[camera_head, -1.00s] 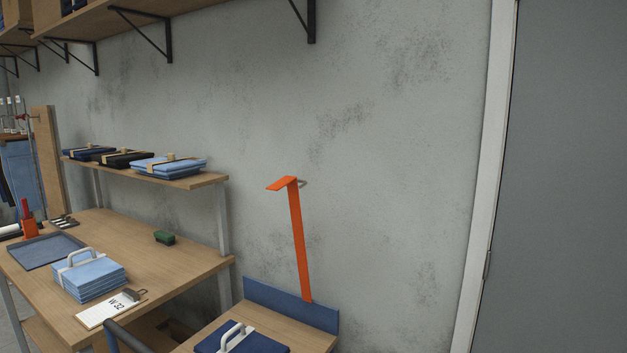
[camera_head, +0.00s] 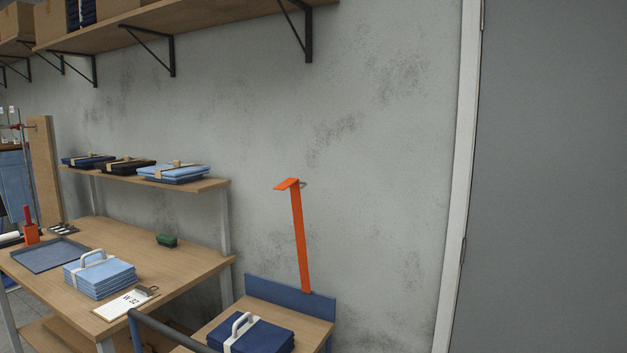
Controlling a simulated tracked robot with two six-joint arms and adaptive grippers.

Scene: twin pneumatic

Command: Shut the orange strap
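The orange strap (camera_head: 300,240) stands nearly upright against the grey wall in the head view. Its lower end meets the blue back panel (camera_head: 288,296) of a small wooden-topped stand or cart (camera_head: 308,330). Its top bends over to the left in a short flap, with a small grey loop or hook beside the bend. A dark blue folded stack (camera_head: 266,336) with a white handled band lies on the wooden top in front of the strap. Neither of my grippers is in view.
A wooden table (camera_head: 190,258) at left holds a light blue folded stack (camera_head: 100,276), a clipboard (camera_head: 126,304), a blue tray (camera_head: 48,254) and a green brush-like block (camera_head: 167,240). A dark rail (camera_head: 160,332) stands at the cart's left. A grey door (camera_head: 550,180) is at right.

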